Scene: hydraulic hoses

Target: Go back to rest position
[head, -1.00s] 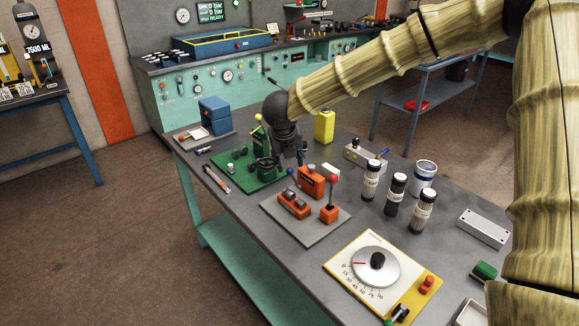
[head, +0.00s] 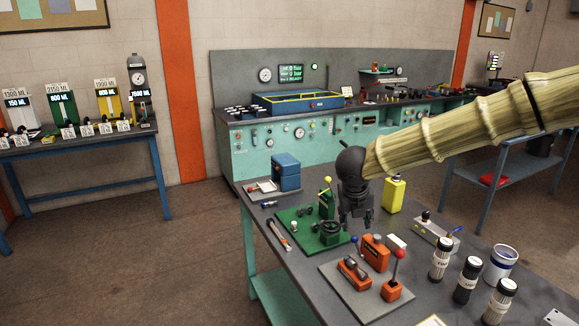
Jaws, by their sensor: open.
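My gripper (head: 357,218) hangs pointing down above the grey workbench (head: 290,287), in the middle right of the head view. It is dark grey and open, with nothing seen between its fingers. My arm, in a pale ribbed cover, reaches in from the right edge. Just left of the gripper is a green plate (head: 292,245) with a green device on it. In front of it is a grey plate (head: 338,300) with orange blocks and a red-knobbed lever (head: 395,278). Whether the gripper touches anything below is hard to tell.
A blue box (head: 286,172) stands at the bench's far left corner and a yellow container (head: 394,195) right of the gripper. Several dark bottles (head: 440,260) and a white can (head: 501,264) stand at the right. Open floor (head: 120,265) lies left of the bench.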

